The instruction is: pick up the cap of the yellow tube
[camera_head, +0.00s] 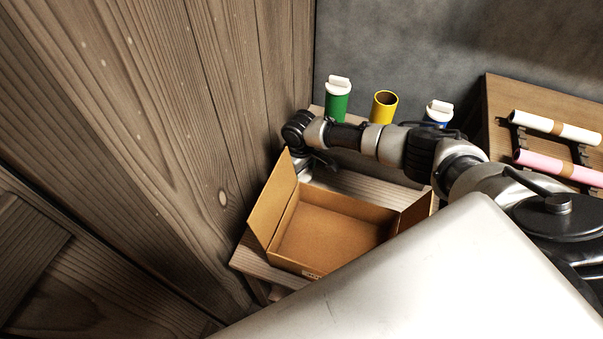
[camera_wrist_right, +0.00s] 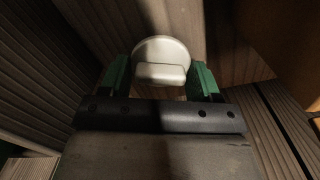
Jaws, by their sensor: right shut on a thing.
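The yellow tube (camera_head: 383,108) stands upright at the back with its top open and no cap on it. A white round cap with a raised grip bar (camera_wrist_right: 160,62) shows in the right wrist view, between the green fingers of my right gripper (camera_wrist_right: 161,78). The right gripper is shut on this cap. In the head view my right gripper (camera_head: 318,163) is low behind the cardboard box's left flap, and the cap cannot be made out there. My left gripper is not in view.
An open cardboard box (camera_head: 325,228) stands on a wooden bench in front of my right gripper. A green tube (camera_head: 337,105) and a blue tube (camera_head: 437,119), both white-capped, flank the yellow tube. A wooden wall (camera_head: 200,100) rises close on the left. White and pink rolls lie on a rack at right.

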